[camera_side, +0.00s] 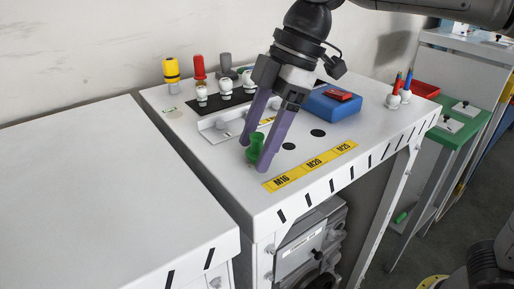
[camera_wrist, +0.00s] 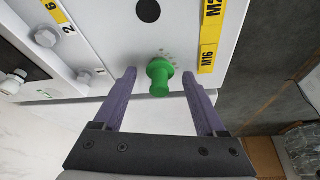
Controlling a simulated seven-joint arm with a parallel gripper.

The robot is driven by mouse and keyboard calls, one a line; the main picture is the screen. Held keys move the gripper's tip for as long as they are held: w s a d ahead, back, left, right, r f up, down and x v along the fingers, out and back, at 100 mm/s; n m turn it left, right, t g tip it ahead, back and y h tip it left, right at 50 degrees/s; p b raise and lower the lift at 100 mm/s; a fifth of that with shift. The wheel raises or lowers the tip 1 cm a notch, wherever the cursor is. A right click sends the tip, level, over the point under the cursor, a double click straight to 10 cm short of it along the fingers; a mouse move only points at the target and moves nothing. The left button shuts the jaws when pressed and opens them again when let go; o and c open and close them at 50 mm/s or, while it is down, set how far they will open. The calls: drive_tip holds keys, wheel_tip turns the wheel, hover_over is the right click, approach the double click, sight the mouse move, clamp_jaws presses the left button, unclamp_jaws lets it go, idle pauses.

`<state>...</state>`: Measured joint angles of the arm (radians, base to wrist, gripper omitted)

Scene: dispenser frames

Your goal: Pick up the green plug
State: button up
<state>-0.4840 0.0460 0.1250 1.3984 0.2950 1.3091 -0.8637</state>
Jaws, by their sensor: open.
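The green plug (camera_side: 255,147) stands on the white bench top near the yellow label strip, and it also shows in the wrist view (camera_wrist: 160,75). My gripper (camera_side: 255,157) is open, with its two purple fingers pointing down around the plug's place. In the wrist view my gripper (camera_wrist: 160,82) has one finger on each side of the plug, with a clear gap on both sides. In the side view the near finger partly overlaps the plug. I cannot tell whether the fingertips touch the bench.
A yellow label strip (camera_side: 310,165) marked M16, M20 and M25 lies right of the plug. A blue box (camera_side: 332,106) with a red piece on top stands behind. Dark holes mark the top.

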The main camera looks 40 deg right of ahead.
clamp_jaws()
drive_tip(key=shift+r, duration=0.1)
idle(0.3)
